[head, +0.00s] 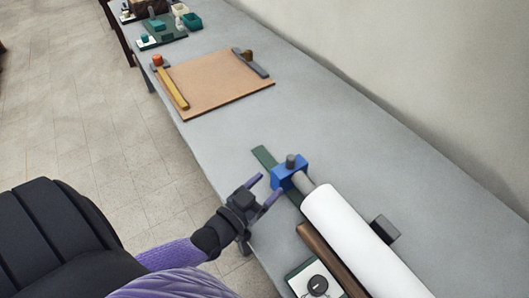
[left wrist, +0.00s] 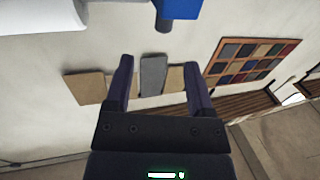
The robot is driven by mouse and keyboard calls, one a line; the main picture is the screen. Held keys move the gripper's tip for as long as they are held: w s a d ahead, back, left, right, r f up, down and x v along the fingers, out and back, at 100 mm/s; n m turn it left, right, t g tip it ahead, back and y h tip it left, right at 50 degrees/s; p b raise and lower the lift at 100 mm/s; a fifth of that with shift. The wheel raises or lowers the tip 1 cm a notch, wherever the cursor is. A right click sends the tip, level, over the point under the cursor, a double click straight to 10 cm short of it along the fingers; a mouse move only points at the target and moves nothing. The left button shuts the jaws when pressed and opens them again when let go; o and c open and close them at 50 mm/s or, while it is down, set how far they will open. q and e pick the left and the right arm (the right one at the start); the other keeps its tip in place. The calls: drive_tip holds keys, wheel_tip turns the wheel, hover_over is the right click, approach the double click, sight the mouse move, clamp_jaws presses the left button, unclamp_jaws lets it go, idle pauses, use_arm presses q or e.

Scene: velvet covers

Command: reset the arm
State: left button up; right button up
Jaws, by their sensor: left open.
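The blue block (left wrist: 185,8) shows at the top of that view, beyond the fingertips. My right gripper is not in view.
A white roll (head: 362,240) lies at the lower right of the long grey table (head: 330,110). A brown board (head: 215,85) with side bars lies farther back. A green tray (head: 165,34) with small items stands at the far end. The table between board and blue block is clear.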

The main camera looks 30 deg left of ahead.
use_arm(q)
drive_tip(key=shift+d, duration=0.1)
drive_tip(key=s+d+g, duration=0.1)
drive_tip(key=d+g, duration=0.1)
drive_tip(key=d, duration=0.1)
drive_tip(key=s+d+f+m+g+h, duration=0.1)
drive_tip(key=d+g, duration=0.2)
drive_tip(key=s+d+f+m+g+h, duration=0.1)
drive_tip(key=s+d+g, duration=0.1)
drive_tip(key=d, duration=0.1)
drive_tip(key=s+a+r+n+g+y, duration=0.15)
drive_tip(key=s+a+g+y, duration=0.25)
drive_tip(key=s+g, duration=0.45)
drive_tip(key=s+f, duration=0.3)
drive_tip(key=f, duration=0.6)
drive_tip(key=s+f, duration=0.3)
drive_tip(key=f, duration=0.6)
drive_tip(key=s+a+f+g, duration=0.2)
drive_tip(key=s+a+f, duration=0.1)
drive_tip(key=s+f, duration=0.6)
drive_tip(key=s, duration=0.3)
drive_tip(key=shift+s+a+f+m+y, duration=0.15)
drive_tip(key=shift+s+f+m+y, duration=0.1)
drive_tip(key=shift+m+y, duration=0.15)
